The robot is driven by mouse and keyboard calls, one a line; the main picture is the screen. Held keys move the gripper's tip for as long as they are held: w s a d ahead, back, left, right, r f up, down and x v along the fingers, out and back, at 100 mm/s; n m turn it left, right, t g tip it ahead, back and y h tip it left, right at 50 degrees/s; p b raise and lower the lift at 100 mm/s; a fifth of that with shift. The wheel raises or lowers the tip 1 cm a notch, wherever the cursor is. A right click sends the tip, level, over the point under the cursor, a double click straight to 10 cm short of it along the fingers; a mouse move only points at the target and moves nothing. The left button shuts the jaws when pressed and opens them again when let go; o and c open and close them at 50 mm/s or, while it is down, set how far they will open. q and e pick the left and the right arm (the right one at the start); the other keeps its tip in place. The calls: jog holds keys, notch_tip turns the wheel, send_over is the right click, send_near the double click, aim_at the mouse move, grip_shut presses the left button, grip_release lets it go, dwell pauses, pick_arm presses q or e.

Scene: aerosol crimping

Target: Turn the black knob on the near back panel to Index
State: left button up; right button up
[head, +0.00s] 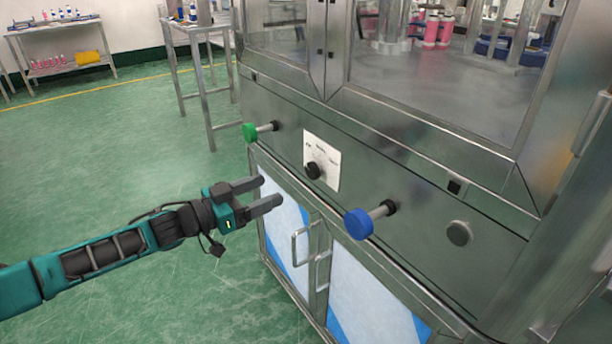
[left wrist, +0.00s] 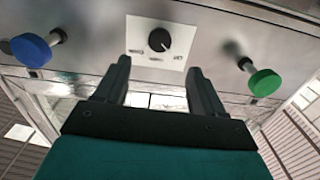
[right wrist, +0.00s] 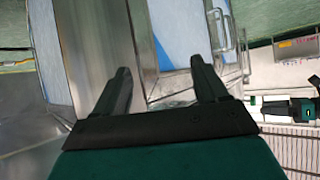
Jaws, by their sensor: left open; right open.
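The black knob (head: 314,170) sits on a white label plate (head: 329,153) on the machine's steel panel. In the left wrist view the knob (left wrist: 159,40) shows a white pointer mark, and the plate's lettering is too small to read. My left gripper (head: 272,191) is open and empty, to the left of and below the knob in the head view. In the left wrist view the knob lies beyond and between its fingers (left wrist: 160,75), apart from them. My right gripper (right wrist: 160,75) is open and empty in the right wrist view, facing the cabinet's lower part; it is not in the head view.
A green push button (head: 250,132) and a blue one (head: 359,223) stick out on either side of the knob. Cabinet doors with metal handles (head: 300,246) are below. Glass windows are above. The green floor (head: 120,150) at left is clear.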

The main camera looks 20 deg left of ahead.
aim_at(310, 173)
pick_arm(q)
jog(key=b+x, duration=0.2)
jog(key=x, duration=0.8)
jog(key=shift+w+d, duration=0.2)
jog(key=shift+w, duration=0.05)
jog(key=c, duration=1.1)
